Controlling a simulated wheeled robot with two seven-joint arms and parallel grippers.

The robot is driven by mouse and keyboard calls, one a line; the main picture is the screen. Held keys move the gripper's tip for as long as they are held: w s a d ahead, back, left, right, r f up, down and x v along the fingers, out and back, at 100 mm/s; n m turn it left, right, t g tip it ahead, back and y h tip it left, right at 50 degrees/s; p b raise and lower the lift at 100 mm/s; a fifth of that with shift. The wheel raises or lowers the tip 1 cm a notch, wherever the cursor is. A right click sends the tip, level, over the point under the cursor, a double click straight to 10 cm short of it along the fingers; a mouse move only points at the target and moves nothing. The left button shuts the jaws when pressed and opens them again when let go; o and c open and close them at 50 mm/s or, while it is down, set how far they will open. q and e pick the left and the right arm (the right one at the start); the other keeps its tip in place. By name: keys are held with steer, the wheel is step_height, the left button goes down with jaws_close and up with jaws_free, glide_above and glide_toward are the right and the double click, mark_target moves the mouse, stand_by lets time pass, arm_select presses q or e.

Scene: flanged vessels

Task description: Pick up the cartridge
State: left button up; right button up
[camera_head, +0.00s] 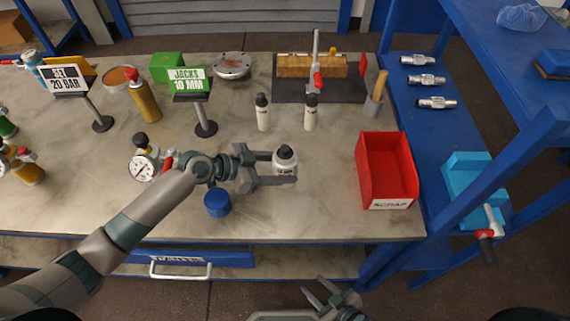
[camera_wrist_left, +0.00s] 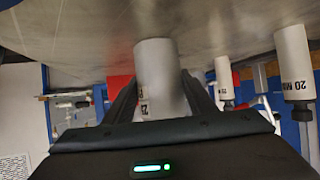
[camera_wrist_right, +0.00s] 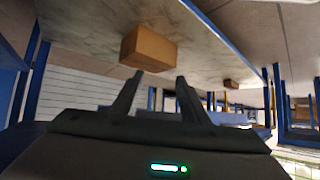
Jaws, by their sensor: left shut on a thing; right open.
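My left gripper (camera_head: 282,169) is shut on a white cylinder with a dark cap (camera_head: 285,157), upright over the front middle of the bench. In the left wrist view the cylinder (camera_wrist_left: 158,70) stands between both fingers, with part of a dark number showing. I cannot tell if its base touches the bench. Two similar white cylinders stand farther back, a left one (camera_head: 263,113) and a right one (camera_head: 310,114). No label names any of them a cartridge. My right gripper (camera_head: 325,298) is open and empty, low in front of the bench; its fingers also show in the right wrist view (camera_wrist_right: 155,85).
A red scrap bin (camera_head: 388,203) stands right of the held cylinder. A blue cap (camera_head: 217,203) and a pressure gauge (camera_head: 144,168) are near my left forearm. A jacks sign (camera_head: 187,82) stands behind. Metal fittings (camera_head: 427,79) lie on the blue side table.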

steer(key=s+a+r+n+y, duration=0.1)
steer(key=s+a+r+y, duration=0.1)
steer(key=a+r, duration=0.35)
steer(key=s+a+r+y, duration=0.1)
steer(key=a+r+y, duration=0.2)
steer(key=r, duration=0.6)
steer(key=s+a+r+n+y, duration=0.15)
steer(key=a+r, duration=0.25)
steer(key=r, duration=0.4)
steer(key=w+d+r+t, duration=0.1)
steer(key=w+r, duration=0.2)
steer(key=w, duration=0.1)
steer(key=w+d+r+m+t, duration=0.1)
steer(key=w+r, duration=0.1)
steer(key=w, duration=0.3)
steer(key=w+d+r+t+h, duration=0.1)
steer(key=w+r+t, duration=0.1)
steer(key=w, duration=0.3)
steer(key=shift+w+r, duration=0.2)
steer(key=shift+r, duration=0.6)
steer(key=t+h, duration=0.1)
steer(key=t, duration=0.1)
glide_toward(288, 152)
steer(key=w+a, duration=0.1)
steer(key=w+a+m, duration=0.1)
steer(key=shift+w+r, duration=0.15)
steer(key=shift+w, duration=0.2)
steer(key=shift+x, duration=3)
